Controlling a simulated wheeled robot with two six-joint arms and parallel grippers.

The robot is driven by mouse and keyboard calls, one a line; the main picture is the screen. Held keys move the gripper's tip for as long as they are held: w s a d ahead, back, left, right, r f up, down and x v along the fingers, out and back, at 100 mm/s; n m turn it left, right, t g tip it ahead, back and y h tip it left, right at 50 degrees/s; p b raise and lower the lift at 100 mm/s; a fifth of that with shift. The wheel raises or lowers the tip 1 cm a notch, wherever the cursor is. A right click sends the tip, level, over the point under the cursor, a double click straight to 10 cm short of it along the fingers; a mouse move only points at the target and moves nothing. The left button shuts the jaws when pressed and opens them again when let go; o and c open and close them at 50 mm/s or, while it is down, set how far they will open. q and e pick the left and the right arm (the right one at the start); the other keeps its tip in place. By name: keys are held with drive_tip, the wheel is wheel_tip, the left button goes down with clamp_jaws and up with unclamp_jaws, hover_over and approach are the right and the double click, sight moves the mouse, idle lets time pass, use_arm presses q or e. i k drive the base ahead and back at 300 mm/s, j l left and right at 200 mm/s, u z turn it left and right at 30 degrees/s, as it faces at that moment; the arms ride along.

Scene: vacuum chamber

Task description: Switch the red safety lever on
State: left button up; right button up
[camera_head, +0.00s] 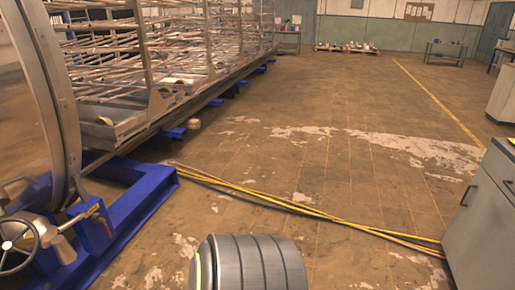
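I cannot make out a red safety lever in the head view. At the lower left, metal fittings (62,226) with a spoked handwheel (17,245) sit beside a blue base frame (150,196). A small yellow-orange piece (92,210) shows on these fittings, too small to identify. Neither of my grippers is in view. A grey ribbed cylinder with a yellow-green stripe at the bottom middle may be part of my own body.
A long metal rack (150,70) runs along the left behind a curved metal ring (48,90). Yellow and dark cables (290,204) cross the floor. A grey cabinet (485,215) stands at right. The worn floor (310,110) between is open.

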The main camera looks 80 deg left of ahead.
sight(108, 231)
drive_tip(key=k+j+u, duration=0.1)
drive_tip(key=u, duration=3.35)
drive_tip(key=i+j+u, duration=0.1)
drive_tip(key=i+j, duration=0.35)
drive_tip(key=i+j+u, duration=0.1)
drive_tip(key=i+j, duration=0.35)
drive_tip(key=i, duration=0.15)
